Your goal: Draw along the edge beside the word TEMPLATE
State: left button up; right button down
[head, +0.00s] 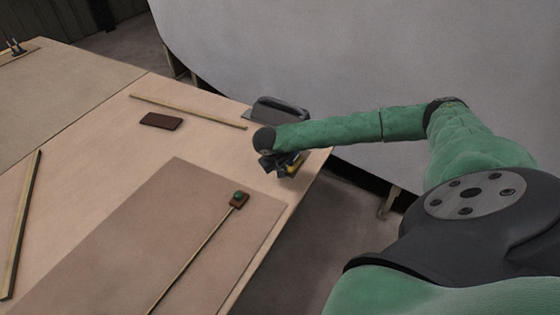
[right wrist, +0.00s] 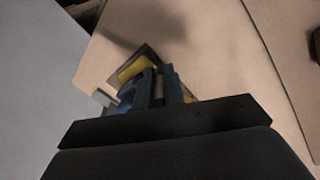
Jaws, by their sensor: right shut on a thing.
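My right gripper (head: 280,166) is low over the right edge of the workbench, and the arm comes in from the right. In the right wrist view its blue fingers (right wrist: 162,88) are shut on a small, mostly hidden thing (right wrist: 158,84), too dark to identify. Just beyond the fingers is a dark flat holder (right wrist: 150,56) with a yellow piece (right wrist: 135,67). A yellow bit (head: 294,164) also shows by the gripper in the head view. No word TEMPLATE is readable in either view. A brown panel (head: 150,225) lies on the bench. My left gripper is not in view.
Wooden strips (head: 188,111) (head: 22,220), a dark brown block (head: 161,121) and a grey handled tool (head: 277,111) lie on the workbench (head: 90,145). A large grey hull surface (head: 350,60) stands behind.

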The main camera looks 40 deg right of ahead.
jog(key=shift+s, duration=0.2)
jog(key=shift+s+d, duration=0.25)
jog(key=shift+s, duration=0.1)
jog(key=shift+s+b, duration=0.25)
jog(key=shift+b, duration=0.1)
jog(key=shift+r, duration=0.1)
notch_tip(320, 180, up, 13)
jog(key=p, duration=0.4)
dwell(1.1)
